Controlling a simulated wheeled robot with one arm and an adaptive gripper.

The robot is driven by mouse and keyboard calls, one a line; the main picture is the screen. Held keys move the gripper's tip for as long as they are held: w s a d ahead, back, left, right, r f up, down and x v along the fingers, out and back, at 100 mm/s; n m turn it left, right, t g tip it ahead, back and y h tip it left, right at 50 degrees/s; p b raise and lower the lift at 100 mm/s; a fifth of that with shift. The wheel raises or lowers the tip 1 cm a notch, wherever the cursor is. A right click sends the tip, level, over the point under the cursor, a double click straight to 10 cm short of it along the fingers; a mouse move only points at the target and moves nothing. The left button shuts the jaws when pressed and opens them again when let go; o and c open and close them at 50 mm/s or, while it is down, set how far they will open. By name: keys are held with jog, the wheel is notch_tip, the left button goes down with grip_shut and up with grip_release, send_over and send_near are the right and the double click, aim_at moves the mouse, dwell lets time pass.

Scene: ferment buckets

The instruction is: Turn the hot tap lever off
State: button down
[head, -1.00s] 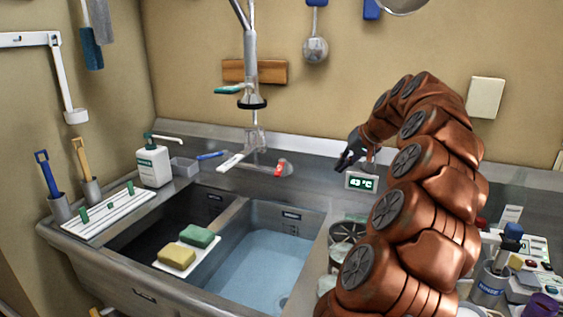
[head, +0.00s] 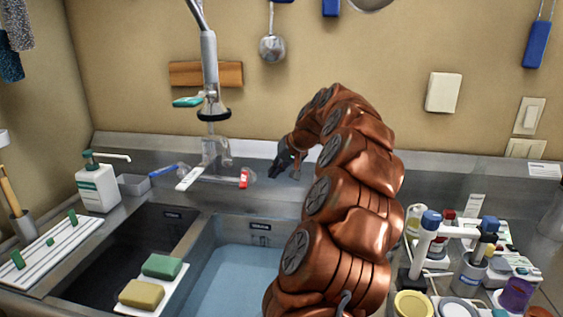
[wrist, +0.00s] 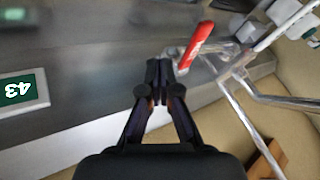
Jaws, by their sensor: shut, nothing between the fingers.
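The red hot tap lever (head: 244,178) is on the right side of the mixer tap (head: 212,155) behind the sink. It also shows in the wrist view (wrist: 197,44), slanting just beyond and right of my fingertips. My gripper (head: 276,171) is a little to the right of the lever in the head view. In the wrist view my gripper (wrist: 159,78) has its fingers together with nothing between them. The fingertips look close to the lever's base; whether they touch it, I cannot tell.
The right basin (head: 235,265) holds bluish water. A divider tray carries a green sponge (head: 162,266) and a yellow sponge (head: 142,294). A display reading 43 (wrist: 18,91) is left of my gripper. Bottles and a cup (head: 414,304) crowd the right counter.

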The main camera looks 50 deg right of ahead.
aim_at(244, 177)
jog(key=w+a+f+p, duration=0.2)
jog(key=w+f, duration=0.1)
jog(key=w, duration=0.2)
jog(key=shift+w+a+f, duration=0.35)
jog(key=shift+w, duration=0.05)
